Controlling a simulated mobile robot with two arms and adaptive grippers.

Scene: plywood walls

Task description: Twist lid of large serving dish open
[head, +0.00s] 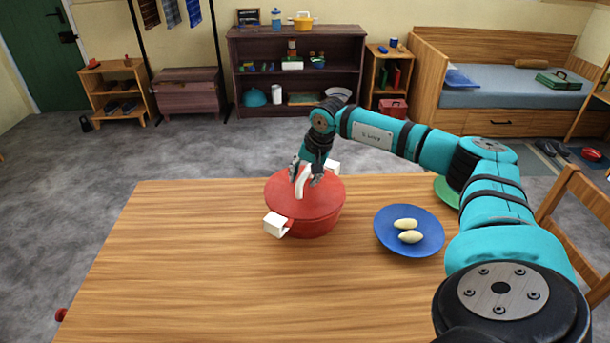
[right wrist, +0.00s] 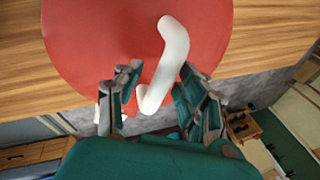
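The large serving dish (head: 315,226) is a round red pot with white side handles, standing on the wooden table. Its red lid (head: 325,205) is on top and also fills much of the right wrist view (right wrist: 90,45). A white curved lid handle (head: 301,180) rises from the lid; it also shows in the right wrist view (right wrist: 168,62). My right gripper (head: 306,178) is above the lid with its fingers on either side of the handle. In the right wrist view the fingers (right wrist: 160,95) are apart, with gaps beside the handle. My left gripper is not in view.
A blue plate (head: 389,240) with two pale oval items (head: 410,237) lies right of the dish. A green plate (head: 446,190) is partly hidden behind my right arm. A wooden chair (head: 575,215) stands at the right. The table (head: 190,260) is clear on the left.

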